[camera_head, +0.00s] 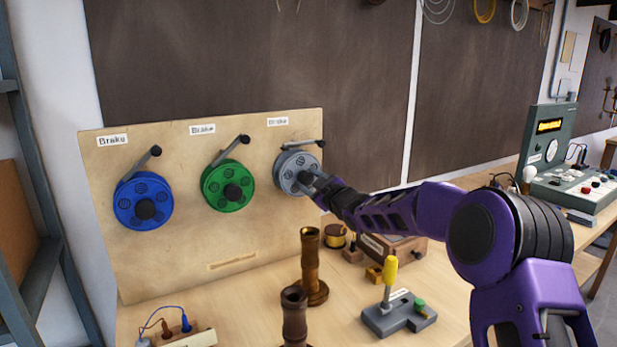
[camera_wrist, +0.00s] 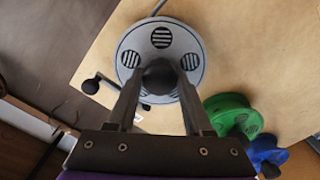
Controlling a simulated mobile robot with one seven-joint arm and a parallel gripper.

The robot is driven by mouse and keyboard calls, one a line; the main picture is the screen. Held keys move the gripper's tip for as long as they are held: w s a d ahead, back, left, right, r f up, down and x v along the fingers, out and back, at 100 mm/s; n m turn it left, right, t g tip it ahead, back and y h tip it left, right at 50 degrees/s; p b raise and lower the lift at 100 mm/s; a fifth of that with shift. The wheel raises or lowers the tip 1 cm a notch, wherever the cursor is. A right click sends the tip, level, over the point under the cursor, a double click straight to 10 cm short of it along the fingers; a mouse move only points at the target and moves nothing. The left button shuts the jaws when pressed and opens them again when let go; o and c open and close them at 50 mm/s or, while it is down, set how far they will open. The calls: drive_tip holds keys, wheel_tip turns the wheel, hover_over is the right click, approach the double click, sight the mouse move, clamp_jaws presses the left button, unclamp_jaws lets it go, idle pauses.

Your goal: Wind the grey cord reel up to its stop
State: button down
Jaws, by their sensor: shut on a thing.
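The grey cord reel (camera_head: 290,164) is on the upright wooden board, rightmost of the three reels there. It fills the upper middle of the wrist view (camera_wrist: 136,46), with slotted round holes around a dark central knob (camera_wrist: 159,76). My gripper (camera_head: 311,182) reaches the reel from the right and is shut on that knob; in the wrist view its two fingers (camera_wrist: 158,88) stand on either side of it. The fingers hide part of the reel's lower side.
A blue reel (camera_head: 128,192) and a green reel (camera_head: 213,176), each with a lever, are on the same board to the left.

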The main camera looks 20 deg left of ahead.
drive_tip(key=m, duration=0.3)
drive_tip(key=shift+m+p, duration=0.3)
drive_tip(key=shift+m, duration=0.1)
drive_tip(key=m, duration=0.4)
drive_tip(key=shift+w+m, duration=0.1)
drive_tip(key=shift+m, duration=0.2)
drive_tip(key=m, duration=0.3)
drive_tip(key=shift+d+f, duration=0.1)
drive_tip(key=shift+m, duration=1.9)
drive_tip(key=shift+c, duration=1.5)
unclamp_jaws()
